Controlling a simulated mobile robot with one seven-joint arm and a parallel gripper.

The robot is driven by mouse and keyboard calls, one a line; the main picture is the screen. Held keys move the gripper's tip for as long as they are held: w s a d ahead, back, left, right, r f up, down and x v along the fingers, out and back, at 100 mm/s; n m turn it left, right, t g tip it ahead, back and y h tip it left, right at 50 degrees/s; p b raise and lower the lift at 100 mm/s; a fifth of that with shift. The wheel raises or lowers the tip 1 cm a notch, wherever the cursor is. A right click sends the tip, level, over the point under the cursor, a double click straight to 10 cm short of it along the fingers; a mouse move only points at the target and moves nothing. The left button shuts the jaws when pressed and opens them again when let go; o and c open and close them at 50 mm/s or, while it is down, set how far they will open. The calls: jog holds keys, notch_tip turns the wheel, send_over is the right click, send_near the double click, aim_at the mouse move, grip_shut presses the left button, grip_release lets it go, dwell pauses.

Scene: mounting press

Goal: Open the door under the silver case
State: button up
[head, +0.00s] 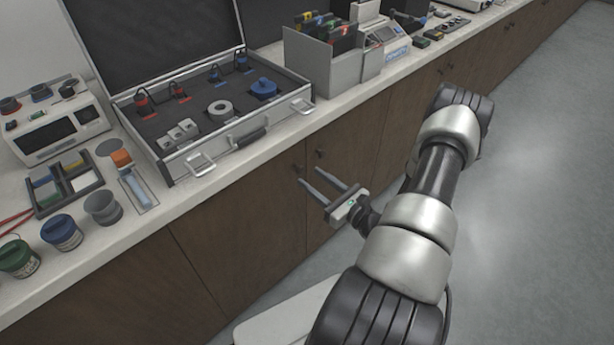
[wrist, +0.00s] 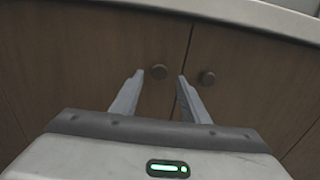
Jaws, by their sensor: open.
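The open silver case (head: 225,130) stands on the counter. Below it is a brown wooden cabinet door (head: 240,220), shut, which also shows at the left in the wrist view (wrist: 75,65). Its dark round knob (head: 299,168) is near its top right corner; the wrist view shows this knob (wrist: 159,71) too. My gripper (head: 308,175) is open and empty, pointing at the cabinet front. In the wrist view its fingertips (wrist: 160,76) appear on either side of the door's knob. I cannot tell whether the fingers reach around it; no contact shows.
A neighbouring door (wrist: 250,90) with its own knob (wrist: 207,77) is just right of the seam, close to my right finger. The counter edge (wrist: 270,15) overhangs above. Jars, a tray and instruments stand on the counter. The grey floor (head: 530,200) at the right is clear.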

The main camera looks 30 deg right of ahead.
aim_at(302, 171)
jog(key=shift+x, duration=1.65)
grip_shut()
